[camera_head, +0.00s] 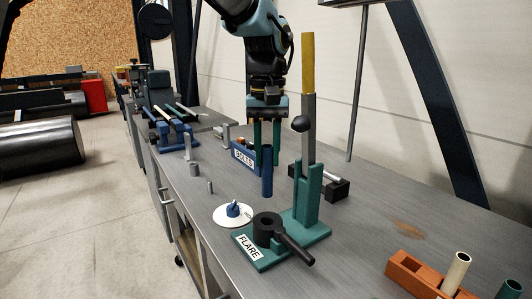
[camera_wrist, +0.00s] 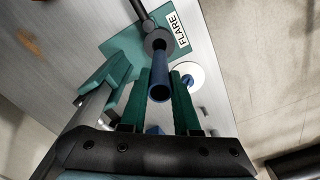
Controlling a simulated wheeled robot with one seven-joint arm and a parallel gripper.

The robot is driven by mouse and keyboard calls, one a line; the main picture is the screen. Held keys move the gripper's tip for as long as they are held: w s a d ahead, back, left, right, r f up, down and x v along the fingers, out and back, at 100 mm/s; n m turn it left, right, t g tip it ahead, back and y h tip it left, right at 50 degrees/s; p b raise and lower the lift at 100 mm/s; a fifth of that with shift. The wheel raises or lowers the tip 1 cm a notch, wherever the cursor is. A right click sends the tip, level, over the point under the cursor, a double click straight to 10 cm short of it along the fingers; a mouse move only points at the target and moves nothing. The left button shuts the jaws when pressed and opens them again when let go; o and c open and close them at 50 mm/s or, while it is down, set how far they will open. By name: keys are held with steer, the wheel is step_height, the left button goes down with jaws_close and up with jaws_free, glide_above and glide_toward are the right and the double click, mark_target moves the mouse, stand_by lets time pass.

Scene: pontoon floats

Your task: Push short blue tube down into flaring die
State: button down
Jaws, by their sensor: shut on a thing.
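The short blue tube (camera_head: 267,184) is upright between the green fingers of my gripper (camera_head: 267,160). My gripper is shut on its upper part. The flaring die (camera_head: 267,229) is a black round block with a bore and a side handle, on a green base (camera_head: 248,254) labelled FLARE. The tube's lower end is above the die, with a visible gap in the head view. In the wrist view the open near end of the tube (camera_wrist: 160,92) shows between my fingers, and the tube points toward the die (camera_wrist: 157,42). The bore is partly hidden there by the tube.
A green post (camera_head: 308,205) with a tall yellow-handled lever (camera_head: 308,65) stands close right of the tube. A white dial (camera_head: 233,215) with a blue knob is left of the die. A BOLTS box (camera_head: 244,157) is behind. An orange rack (camera_head: 405,270) holds tubes at front right.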

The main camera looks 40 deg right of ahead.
mark_target(268, 195)
steer(key=shift+r, duration=0.1)
steer(key=shift+s+d+f+b, duration=0.1)
steer(key=shift+f+b, duration=1.55)
steer(key=shift+f, duration=1.35)
steer(key=shift+p, duration=0.65)
steer(key=shift+f+b, duration=1.9)
steer(key=shift+f, duration=1.45)
steer(key=c, duration=0.6)
jaws_free()
steer(key=shift+o, duration=0.2)
step_height(268, 195, up, 11)
steer(key=shift+f+b, duration=0.1)
steer(key=shift+b, duration=0.45)
